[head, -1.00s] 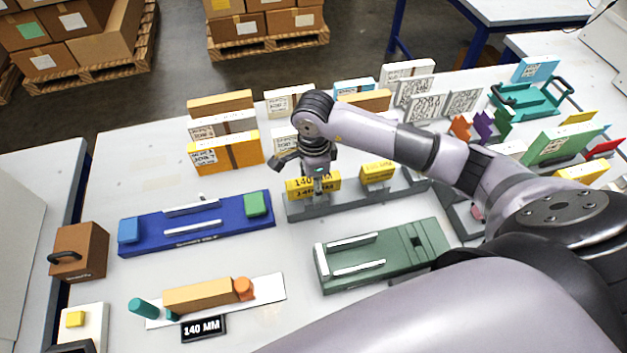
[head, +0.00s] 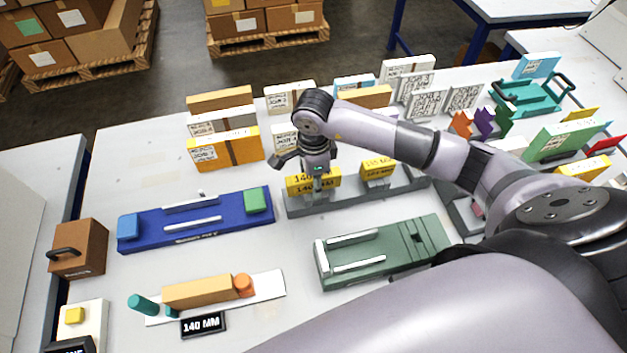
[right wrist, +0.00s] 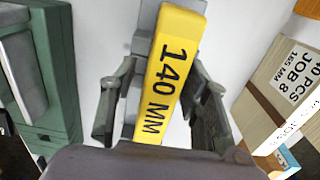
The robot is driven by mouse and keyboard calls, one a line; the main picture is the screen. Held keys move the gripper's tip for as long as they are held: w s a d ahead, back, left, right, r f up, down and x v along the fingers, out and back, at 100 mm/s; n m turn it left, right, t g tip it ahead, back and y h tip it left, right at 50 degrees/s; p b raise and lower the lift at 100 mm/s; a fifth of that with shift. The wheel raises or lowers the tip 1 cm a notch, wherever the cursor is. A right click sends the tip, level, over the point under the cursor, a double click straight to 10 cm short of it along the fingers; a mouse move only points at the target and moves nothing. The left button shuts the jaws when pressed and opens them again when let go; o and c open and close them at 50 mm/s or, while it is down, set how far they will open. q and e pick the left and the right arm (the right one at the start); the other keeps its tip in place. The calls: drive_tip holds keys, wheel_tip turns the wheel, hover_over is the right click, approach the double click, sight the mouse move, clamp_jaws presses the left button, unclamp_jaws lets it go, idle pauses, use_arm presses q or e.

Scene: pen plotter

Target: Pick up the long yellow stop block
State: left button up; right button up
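The long yellow stop block (head: 300,185), marked 140 MM, sits in a grey rack (head: 345,202) in the middle of the table. It also fills the centre of the right wrist view (right wrist: 170,65). A shorter yellow block (head: 378,172) stands to its right in the same rack. My right gripper (head: 320,187) points down over the long block. In the right wrist view its fingers (right wrist: 163,100) are spread, one on each side of the block, with a visible gap at the left finger. My left gripper is not in view.
A blue fixture (head: 195,222) lies left of the rack and a green fixture (head: 380,255) in front. Boxes with job labels (head: 225,150) stand close behind. A white plate with an orange block (head: 200,290) and a 140 MM sign (head: 203,325) lie at front left.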

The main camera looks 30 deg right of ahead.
clamp_jaws()
idle(0.6)
